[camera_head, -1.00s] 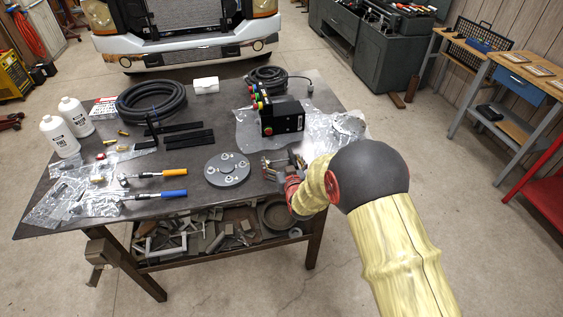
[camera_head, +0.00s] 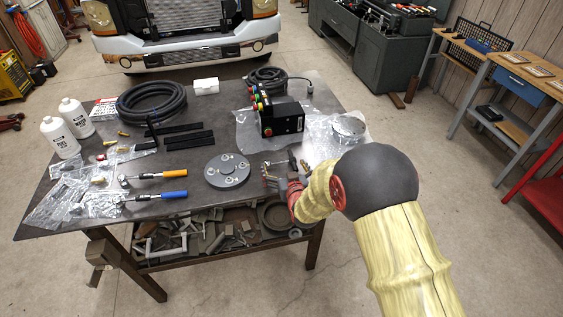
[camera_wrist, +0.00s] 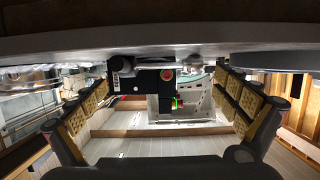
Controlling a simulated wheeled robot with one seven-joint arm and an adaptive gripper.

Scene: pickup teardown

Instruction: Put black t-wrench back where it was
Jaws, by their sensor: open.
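My gripper (camera_head: 281,166) is open at the front right of the dark work table (camera_head: 120,224), right of the grey round flange (camera_head: 227,171). In the wrist view its padded fingers (camera_wrist: 160,110) stand wide apart with nothing held between them. I cannot surely pick out the black t-wrench. Several dark bars (camera_head: 190,140) lie on the table left of centre, and one thin upright dark piece stands at their left end; whether one is the wrench I cannot tell. The black control box (camera_head: 282,122) stands behind my gripper; it also shows, upside down, in the wrist view (camera_wrist: 143,78).
A round metal lid (camera_head: 348,127) and clear plastic lie right of the box. Table room is free in front of the box.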

